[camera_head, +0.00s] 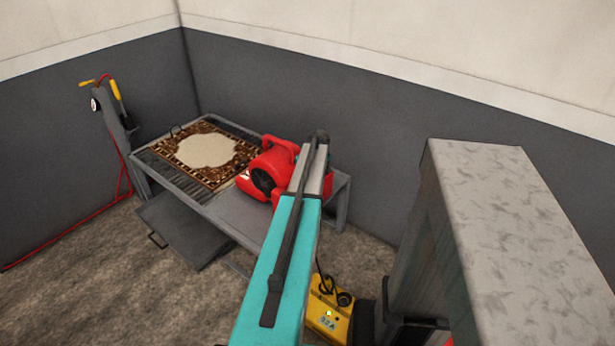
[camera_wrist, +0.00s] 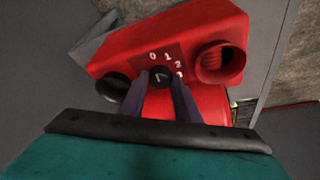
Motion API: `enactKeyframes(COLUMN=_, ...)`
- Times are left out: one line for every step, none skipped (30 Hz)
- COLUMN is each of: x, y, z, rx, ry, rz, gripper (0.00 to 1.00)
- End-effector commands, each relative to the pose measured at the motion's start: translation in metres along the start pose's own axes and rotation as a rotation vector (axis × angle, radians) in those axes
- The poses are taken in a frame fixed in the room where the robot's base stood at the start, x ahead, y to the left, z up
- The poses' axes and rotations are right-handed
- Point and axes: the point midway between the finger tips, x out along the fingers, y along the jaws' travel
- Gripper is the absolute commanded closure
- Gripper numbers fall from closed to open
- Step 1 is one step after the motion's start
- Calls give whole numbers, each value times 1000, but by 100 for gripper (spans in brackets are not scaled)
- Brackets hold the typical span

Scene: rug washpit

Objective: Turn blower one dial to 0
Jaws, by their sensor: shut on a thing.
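The red blower stands on the grey bench in the head view (camera_head: 262,169), partly behind my arm; more red casing shows right of the arm. In the wrist view, the red blower (camera_wrist: 115,63) fills the upper middle. Its dial (camera_wrist: 158,75) is a round black knob with a small white mark, on a dark red plate with the numbers 0, 1, 2 and 3 around it. I cannot tell surely which number the mark points at. My gripper (camera_wrist: 159,85) has its two dark fingers on either side of the dial, shut on it. The fingers hide the dial's lower edge.
A patterned rug (camera_head: 204,154) lies on the slatted bench (camera_head: 225,209), left of the blower. A yellow unit (camera_head: 330,315) with a display stands on the floor. A tall grey block (camera_head: 510,220) stands at the right. A red hose (camera_head: 65,231) runs along the left.

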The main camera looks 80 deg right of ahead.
Motion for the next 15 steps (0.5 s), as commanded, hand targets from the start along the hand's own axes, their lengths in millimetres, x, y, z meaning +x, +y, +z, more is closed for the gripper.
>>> enactKeyframes(x=1, y=4, z=4, rx=-20, ry=-7, rz=-6, gripper=93)
enactKeyframes(x=1, y=4, z=4, rx=-32, ry=-7, rz=-11, gripper=93)
enactKeyframes(x=1, y=4, z=4, rx=-49, ry=-7, rz=-17, gripper=93)
enactKeyframes(x=0, y=4, z=4, rx=-60, ry=-8, rz=-21, gripper=93)
enactKeyframes(x=0, y=4, z=4, rx=-70, ry=-8, rz=-26, gripper=93)
enactKeyframes(x=0, y=4, z=4, rx=-81, ry=-8, rz=-31, gripper=93)
enactKeyframes(x=0, y=4, z=4, rx=-90, ry=-8, rz=-34, gripper=93)
enactKeyframes(x=0, y=4, z=4, rx=-96, ry=-8, rz=-37, gripper=93)
enactKeyframes(x=0, y=4, z=4, rx=-103, ry=-7, rz=-40, gripper=93)
enactKeyframes(x=0, y=4, z=4, rx=-109, ry=-7, rz=-41, gripper=93)
enactKeyframes(x=0, y=4, z=4, rx=-113, ry=-7, rz=-43, gripper=93)
enactKeyframes(x=0, y=4, z=4, rx=-117, ry=-7, rz=-44, gripper=93)
enactKeyframes(x=0, y=4, z=4, rx=-120, ry=-7, rz=-45, gripper=93)
enactKeyframes(x=0, y=4, z=4, rx=-121, ry=-7, rz=-45, gripper=93)
enactKeyframes(x=0, y=4, z=4, rx=-123, ry=-7, rz=-46, gripper=93)
